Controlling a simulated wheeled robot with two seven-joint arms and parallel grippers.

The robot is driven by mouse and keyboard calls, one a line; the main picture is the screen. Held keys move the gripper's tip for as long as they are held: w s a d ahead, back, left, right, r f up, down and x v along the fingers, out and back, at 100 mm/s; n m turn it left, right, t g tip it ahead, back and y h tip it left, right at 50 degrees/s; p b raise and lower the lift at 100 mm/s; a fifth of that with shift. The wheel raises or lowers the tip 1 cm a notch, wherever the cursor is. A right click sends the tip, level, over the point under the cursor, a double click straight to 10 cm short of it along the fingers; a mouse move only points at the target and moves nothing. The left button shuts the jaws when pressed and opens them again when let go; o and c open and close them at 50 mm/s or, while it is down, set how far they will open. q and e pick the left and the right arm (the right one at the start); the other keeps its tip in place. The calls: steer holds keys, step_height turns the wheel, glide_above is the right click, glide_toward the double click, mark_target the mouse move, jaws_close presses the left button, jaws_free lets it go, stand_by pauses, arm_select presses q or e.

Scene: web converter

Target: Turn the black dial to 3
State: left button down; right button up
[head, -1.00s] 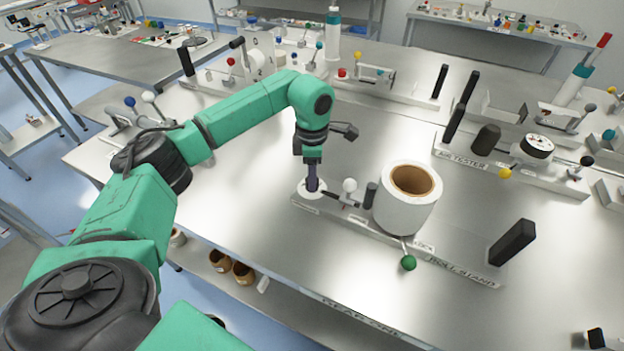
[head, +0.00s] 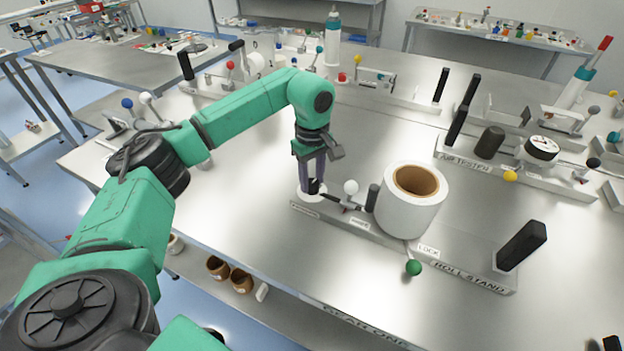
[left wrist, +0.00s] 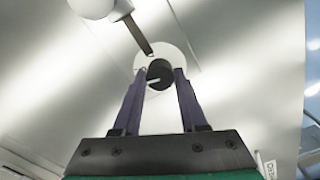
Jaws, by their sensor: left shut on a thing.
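The black dial (left wrist: 160,73) sits on a round white plate (head: 311,196) at the left end of the roll stand base (head: 465,275). A short pale mark shows on the dial's face in the left wrist view. My left gripper (head: 312,188) points down over the plate, shut on the dial with one purple finger on each side. The wrist view also shows the fingers of my left gripper (left wrist: 160,76) flanking the dial. The numbers around the dial are too small to read. My right gripper is not in view.
Just right of the dial are a dark bar, a white ball knob (head: 351,187) and a white roll (head: 411,214). A green ball lever (head: 413,268) and a black post (head: 521,246) stand further right.

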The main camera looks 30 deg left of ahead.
arm_select(q)
steer(key=shift+m, duration=1.5)
steer(key=shift+c, duration=2.2)
jaws_free()
steer(key=shift+s, duration=0.1)
step_height(320, 180, up, 9)
steer(key=b, duration=0.2)
step_height(320, 180, up, 6)
steer(key=p, duration=0.2)
glide_above(313, 182)
steer(key=shift+s+f, duration=0.15)
